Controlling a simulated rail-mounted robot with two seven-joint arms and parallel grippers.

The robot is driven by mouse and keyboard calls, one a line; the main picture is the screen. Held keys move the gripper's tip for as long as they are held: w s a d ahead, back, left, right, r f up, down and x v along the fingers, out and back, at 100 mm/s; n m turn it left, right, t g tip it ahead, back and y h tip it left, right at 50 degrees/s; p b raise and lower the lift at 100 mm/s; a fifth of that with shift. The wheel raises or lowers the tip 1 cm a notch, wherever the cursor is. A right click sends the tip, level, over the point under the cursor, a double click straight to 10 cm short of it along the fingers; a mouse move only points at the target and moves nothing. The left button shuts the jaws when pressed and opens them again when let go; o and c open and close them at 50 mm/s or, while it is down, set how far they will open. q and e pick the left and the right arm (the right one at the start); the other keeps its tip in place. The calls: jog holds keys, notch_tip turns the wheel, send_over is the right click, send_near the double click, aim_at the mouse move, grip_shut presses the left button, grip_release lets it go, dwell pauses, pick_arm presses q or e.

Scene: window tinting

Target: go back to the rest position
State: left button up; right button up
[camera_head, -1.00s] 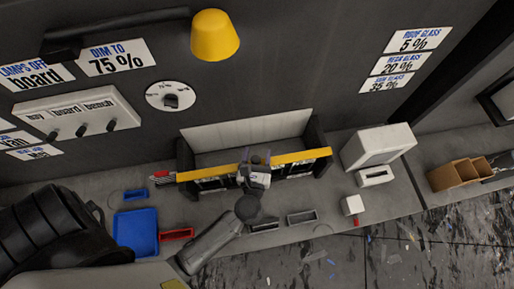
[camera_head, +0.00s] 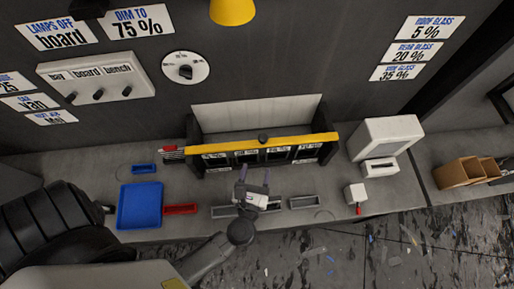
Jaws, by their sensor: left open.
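My left gripper (camera_head: 253,183) is open and empty. It hangs over the bench in front of the yellow-topped rack (camera_head: 222,146), with its fingers pointing toward the rack and apart from it. My left arm comes in from the lower left and covers part of a shallow grey tray (camera_head: 224,211). Labelled slots show below the bar. My right gripper does not show in this view.
Another grey tray (camera_head: 304,202), a white cube (camera_head: 355,193) and a white box-like device (camera_head: 386,138) are to the right. Cardboard boxes (camera_head: 459,172) stand farther right. The wall holds a dial (camera_head: 185,68) and switches.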

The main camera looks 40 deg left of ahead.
pick_arm(q)
jog(key=shift+s+d, duration=0.2)
jog(key=shift+s, duration=0.1)
dwell(0.4)
